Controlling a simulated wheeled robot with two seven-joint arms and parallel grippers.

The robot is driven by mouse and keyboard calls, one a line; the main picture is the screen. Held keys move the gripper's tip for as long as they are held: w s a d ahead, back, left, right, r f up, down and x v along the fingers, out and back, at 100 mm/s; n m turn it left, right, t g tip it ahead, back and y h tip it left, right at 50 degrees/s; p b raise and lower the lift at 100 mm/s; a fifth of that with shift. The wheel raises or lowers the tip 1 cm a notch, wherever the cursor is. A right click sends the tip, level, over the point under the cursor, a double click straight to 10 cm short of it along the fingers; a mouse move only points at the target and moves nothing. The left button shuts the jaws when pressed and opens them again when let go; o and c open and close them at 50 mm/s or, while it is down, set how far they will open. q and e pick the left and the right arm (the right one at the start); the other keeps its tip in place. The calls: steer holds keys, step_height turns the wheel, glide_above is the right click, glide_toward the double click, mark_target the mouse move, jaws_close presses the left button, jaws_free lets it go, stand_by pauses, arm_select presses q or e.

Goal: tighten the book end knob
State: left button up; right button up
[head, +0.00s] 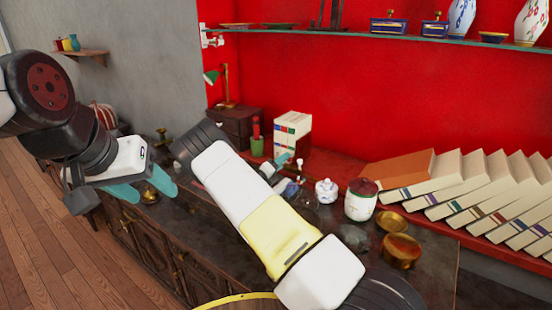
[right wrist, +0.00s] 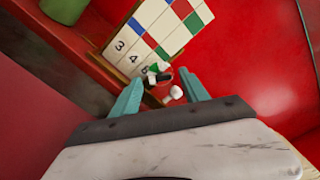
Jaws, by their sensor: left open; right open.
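The book end is mostly hidden in the head view; a small white piece (head: 299,163) shows at the foot of the upright books (head: 290,130). In the right wrist view a white round knob (right wrist: 176,92) and a small white and green part (right wrist: 156,70) sit beside the numbered book spines (right wrist: 150,42). My right gripper (right wrist: 163,92) is open, with its teal fingers on either side of the knob; I cannot tell whether they touch it. In the head view my right arm hides most of that gripper. My left gripper (head: 145,187) is open and empty, over the cabinet's left part.
A white lidded jar (head: 326,190), a red-topped jar (head: 361,200) and brass bowls (head: 400,250) stand right of my right gripper. Leaning books (head: 470,185) fill the right side. A green pot (head: 257,147) and a green lamp (head: 222,88) stand behind.

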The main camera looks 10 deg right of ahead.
jaws_close()
steer(key=shift+m, duration=0.4)
steer(key=m, duration=0.4)
steer(key=shift+m, duration=0.3)
steer(key=m, duration=0.5)
steer(key=shift+m, duration=0.3)
stand_by(0.4)
jaws_free()
